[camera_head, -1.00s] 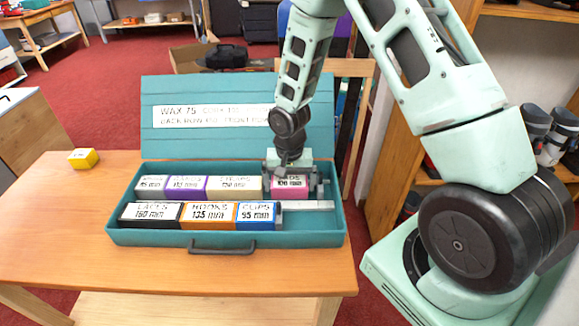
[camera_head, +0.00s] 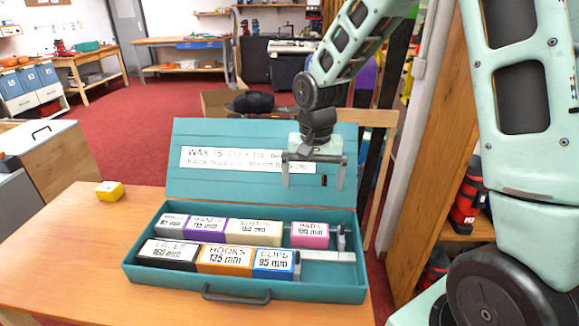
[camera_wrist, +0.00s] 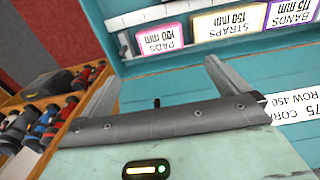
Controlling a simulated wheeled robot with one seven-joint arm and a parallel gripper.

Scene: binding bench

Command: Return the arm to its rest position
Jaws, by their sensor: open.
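My gripper (camera_head: 314,172) is open and empty, raised above the back right of the teal case and in front of its open lid. In the wrist view my gripper's two fingers (camera_wrist: 160,88) stand apart with nothing between them. The teal case (camera_head: 150,281) lies open on the wooden table. Its back row holds a grey-white box, the purple BANDS box (camera_head: 207,226), the beige STRAPS box (camera_head: 254,232) and the pink PADS box (camera_head: 310,235). Its front row holds the black LACES box (camera_head: 168,253), the orange HOOKS box (camera_head: 224,259) and the blue CLIPS box (camera_head: 273,263).
A yellow block (camera_head: 109,191) sits on the table (camera_head: 60,240) left of the case. The raised lid (camera_head: 200,185) with its white label stands behind my gripper. A wooden shelf unit (camera_head: 425,200) stands to the right.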

